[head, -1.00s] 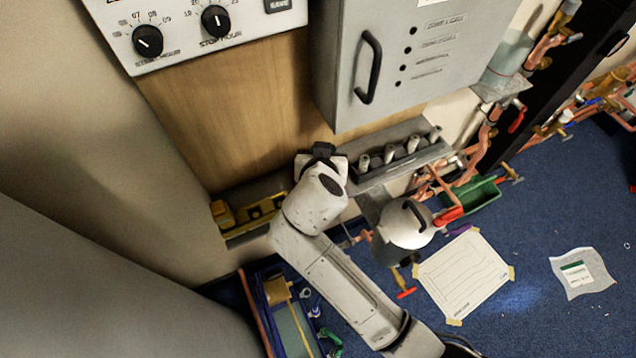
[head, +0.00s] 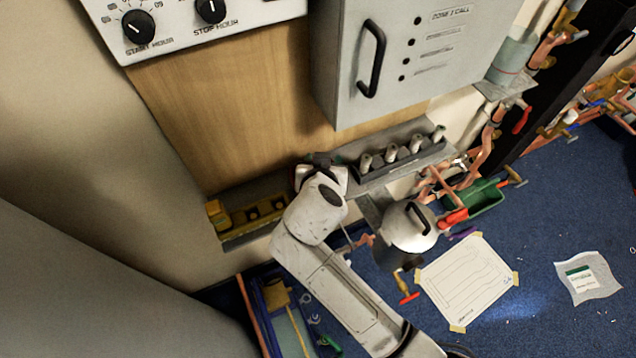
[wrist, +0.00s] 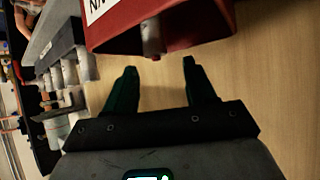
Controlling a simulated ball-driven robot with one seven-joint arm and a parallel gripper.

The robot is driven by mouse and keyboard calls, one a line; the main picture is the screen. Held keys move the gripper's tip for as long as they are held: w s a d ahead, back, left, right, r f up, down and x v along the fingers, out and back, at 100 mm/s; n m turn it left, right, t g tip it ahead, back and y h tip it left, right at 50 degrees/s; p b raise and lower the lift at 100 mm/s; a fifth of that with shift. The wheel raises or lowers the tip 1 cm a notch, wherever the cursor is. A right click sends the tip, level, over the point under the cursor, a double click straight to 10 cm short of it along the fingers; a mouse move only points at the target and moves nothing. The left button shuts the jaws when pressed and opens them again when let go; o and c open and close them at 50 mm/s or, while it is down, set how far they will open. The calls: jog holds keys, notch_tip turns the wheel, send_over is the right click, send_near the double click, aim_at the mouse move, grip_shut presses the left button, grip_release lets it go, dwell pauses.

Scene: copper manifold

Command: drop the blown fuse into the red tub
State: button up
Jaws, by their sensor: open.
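In the wrist view the red tub (wrist: 190,25) is at the top, with part of a white label on its side. A pale grey cylinder (wrist: 152,38), which looks like the fuse, shows at the tub's opening; I cannot tell how deep it sits. My gripper (wrist: 162,78) is open, its two dark fingers apart and nothing between them, just short of the tub and the cylinder. In the head view my gripper (head: 320,159) is mostly hidden behind my wrist, and I cannot make out the tub there.
A grey rack (head: 368,181) holding several pale fuses stands right of my gripper, below a grey cabinet (head: 400,55). A yellow holder (head: 240,217) sits on the left of the ledge. A lidded metal pot (head: 408,232) and copper pipes are at right. Wooden panel (head: 235,110) behind is bare.

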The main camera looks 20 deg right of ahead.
jog(key=v, duration=1)
jog(key=shift+s+r, duration=0.2)
jog(key=shift+s, duration=0.1)
jog(key=s+d+f+n+g+y, duration=0.15)
jog(key=s+d+f+g, duration=0.25)
jog(key=s+d+f, duration=0.45)
jog(key=s+d+f+n+g+y, duration=0.1)
jog(key=s+f+n+g+y, duration=0.1)
jog(key=s, duration=0.4)
jog(key=s+d+f+n+g+y, duration=0.2)
jog(key=s+f, duration=0.1)
jog(key=s, duration=0.4)
jog(key=shift+s+d+f+g, duration=0.2)
jog(key=shift+d+f+g, duration=0.1)
jog(key=shift+f, duration=0.05)
dwell(0.4)
